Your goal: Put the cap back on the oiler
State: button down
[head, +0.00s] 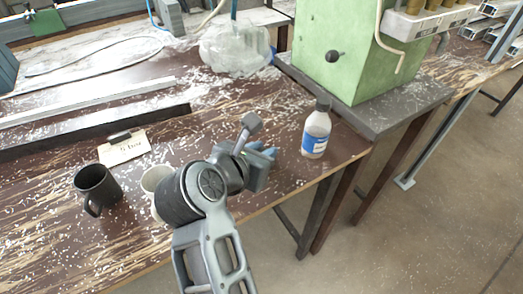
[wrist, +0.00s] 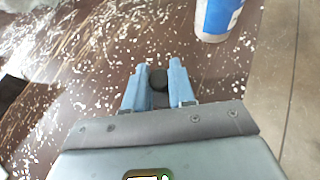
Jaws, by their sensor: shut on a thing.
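The oiler looks to be the translucent bottle (head: 316,132) with a blue label and dark top, upright near the right end of the bench. Its label and base also show at the top of the wrist view (wrist: 217,16). My gripper (head: 266,158) is left of the bottle, low over the bench and apart from it. In the wrist view its blue fingers (wrist: 159,80) are shut on a small dark round piece, apparently the cap (wrist: 158,79). In the head view my arm and fingers hide this piece.
A dark mug (head: 97,186) and a pale cup (head: 154,180), partly behind my arm, stand at left. A green machine (head: 345,50) stands behind the bottle. The bench's front edge is close; shavings litter the top.

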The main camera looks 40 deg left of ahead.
jog(key=shift+s+f, duration=0.2)
jog(key=shift+f, duration=0.25)
notch_tip(320, 180, up, 6)
jog(key=p, duration=0.6)
jog(key=shift+w+r+p, duration=0.15)
jog(key=shift+r+p, duration=0.1)
jog(key=shift+p, duration=0.1)
